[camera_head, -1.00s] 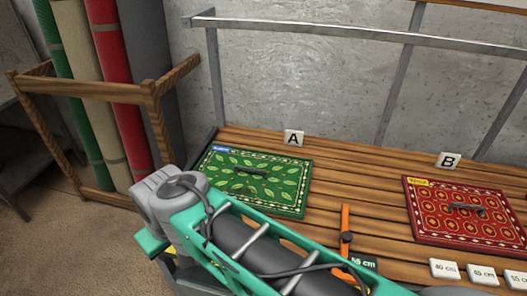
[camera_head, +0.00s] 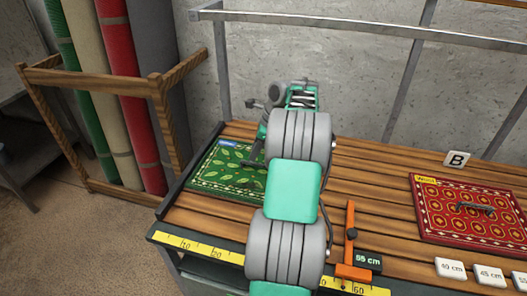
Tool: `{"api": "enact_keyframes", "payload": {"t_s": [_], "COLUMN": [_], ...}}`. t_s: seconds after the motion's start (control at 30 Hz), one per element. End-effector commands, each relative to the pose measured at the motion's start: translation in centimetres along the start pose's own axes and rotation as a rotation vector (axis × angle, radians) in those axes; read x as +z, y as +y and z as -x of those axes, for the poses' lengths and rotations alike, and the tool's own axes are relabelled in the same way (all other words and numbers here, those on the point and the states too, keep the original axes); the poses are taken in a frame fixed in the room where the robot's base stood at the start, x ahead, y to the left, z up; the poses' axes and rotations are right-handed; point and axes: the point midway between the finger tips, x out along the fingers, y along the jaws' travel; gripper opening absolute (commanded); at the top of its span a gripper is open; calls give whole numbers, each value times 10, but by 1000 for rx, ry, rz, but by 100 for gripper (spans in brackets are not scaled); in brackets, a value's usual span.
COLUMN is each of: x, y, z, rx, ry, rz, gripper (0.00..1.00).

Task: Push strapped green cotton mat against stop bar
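The green cotton mat (camera_head: 215,174), leaf-patterned with a blue label, lies flat on the slatted bench at left. My arm covers its right part, so much of its strap is hidden. My gripper (camera_head: 252,162) is low over the mat near the strap; its fingers are too small and covered to show whether they are open or touching. A dark raised bar (camera_head: 182,184) runs along the bench's left edge, close beside the mat. An orange bar (camera_head: 350,232) stands on the ruler to the right of my arm. No label tells which is the stop bar.
A red wool mat (camera_head: 470,211) with a handle lies at right by sign B (camera_head: 456,159). White number tags (camera_head: 450,269) lie at the front right. A yellow ruler (camera_head: 205,247) lines the front edge. A metal rail (camera_head: 350,27) stands behind; a wooden rack (camera_head: 110,75) holds rolled rugs at left.

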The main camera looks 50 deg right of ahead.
Motion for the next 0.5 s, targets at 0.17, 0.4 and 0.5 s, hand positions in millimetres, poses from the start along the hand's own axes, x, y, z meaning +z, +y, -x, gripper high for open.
{"api": "enact_keyframes", "payload": {"t_s": [0.17, 0.4, 0.5], "x": [-30, -30, -30], "y": [-14, -14, -14], "z": [-5, -5, -9], "rx": [1, 0, 1], "ry": [-13, -13, -13], "rz": [-149, -151, -151], "gripper": [40, 40, 40]}}
